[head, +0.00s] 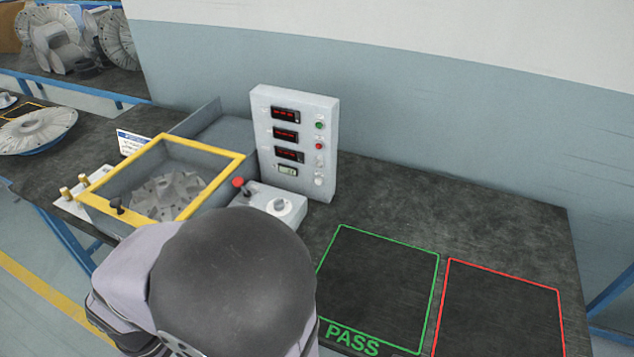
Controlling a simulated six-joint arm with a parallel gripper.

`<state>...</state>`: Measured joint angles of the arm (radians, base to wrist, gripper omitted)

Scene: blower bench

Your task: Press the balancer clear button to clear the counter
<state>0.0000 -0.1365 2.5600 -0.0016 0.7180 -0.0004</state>
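A white upright control panel (328,150) stands at the back of the bench. Its face has several small displays, the upper ones with red digits. A column of controls runs down its right side: a green button (320,125), a red button (319,146) and paler ones below (318,181). The labels are too small to read, so I cannot tell which is the clear button. My arm's dark rounded link fills the lower middle, in front of the panel. My gripper is not in view.
Left of the panel is a yellow-rimmed bin (225,153) with a grey part inside. A green PASS square (437,272) and a red-outlined square (500,273) lie empty at right.

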